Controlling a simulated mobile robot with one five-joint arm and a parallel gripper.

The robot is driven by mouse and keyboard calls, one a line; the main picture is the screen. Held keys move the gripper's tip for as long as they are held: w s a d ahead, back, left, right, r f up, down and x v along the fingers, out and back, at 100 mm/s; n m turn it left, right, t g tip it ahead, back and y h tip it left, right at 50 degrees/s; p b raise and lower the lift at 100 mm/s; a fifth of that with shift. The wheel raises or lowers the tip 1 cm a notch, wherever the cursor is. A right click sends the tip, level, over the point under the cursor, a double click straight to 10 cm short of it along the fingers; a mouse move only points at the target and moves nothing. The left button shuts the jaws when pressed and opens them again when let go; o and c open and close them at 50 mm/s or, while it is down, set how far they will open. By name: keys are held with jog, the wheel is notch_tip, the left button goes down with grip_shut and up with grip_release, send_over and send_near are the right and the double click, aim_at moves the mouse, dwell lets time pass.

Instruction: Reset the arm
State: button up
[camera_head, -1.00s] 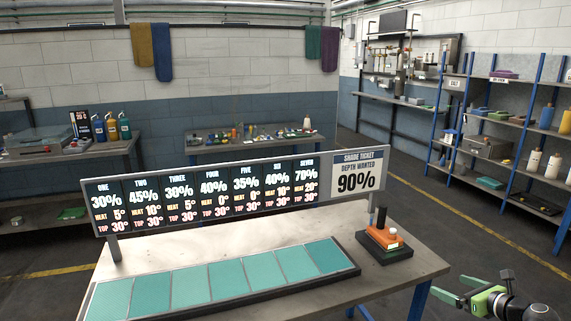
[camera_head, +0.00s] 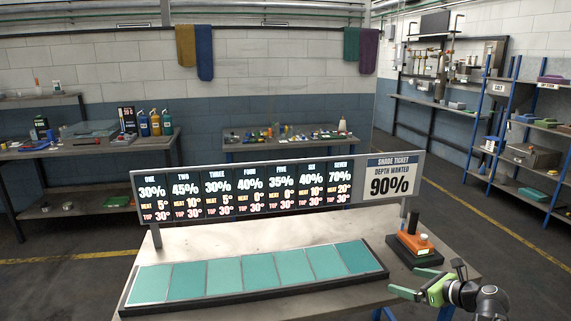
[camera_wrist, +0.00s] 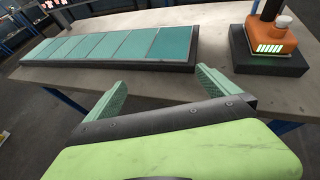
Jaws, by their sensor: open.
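My gripper (camera_head: 412,283) is at the lower right of the head view, near the right front edge of the table (camera_head: 240,236). In the wrist view my gripper (camera_wrist: 160,88) shows its two green fingers spread apart with nothing between them. The strip of teal swatches (camera_head: 255,272) lies along the table's front, and it also shows at the upper left of the wrist view (camera_wrist: 108,46). An orange device (camera_head: 413,243) on a black base stands at the table's right end, beyond my gripper; it also shows in the wrist view (camera_wrist: 270,40).
A sign board (camera_head: 240,203) with several numbered panels stands across the table's back, with a shade ticket (camera_head: 389,186) reading 90% at its right. A workbench with bottles (camera_head: 155,123) is at the left. Blue-framed shelves (camera_head: 528,150) are at the right. Floor is open behind the table.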

jog(key=a+f+n+g+p, duration=0.1)
jog(key=a+f+n+g, duration=0.2)
jog(key=a, duration=0.7)
jog(key=a+f+n+g+p, duration=0.1)
jog(key=a+n+g, duration=0.1)
jog(key=a+n, duration=0.6)
jog(key=a+f+n+g+p, duration=0.1)
jog(key=a+f+n+g, duration=0.15)
jog(key=a, duration=0.95)
jog(key=s+a+f+n+g+h, duration=0.2)
jog(key=s+a+n+g, duration=0.15)
jog(key=n, duration=0.35)
jog(key=s+d+f+n+h, duration=0.2)
jog(key=s+d+n+h, duration=0.1)
jog(key=d+n, duration=0.4)
jog(key=shift+s+n+g+h, duration=0.35)
jog(key=shift+n+h, duration=0.15)
jog(key=shift+n, duration=0.95)
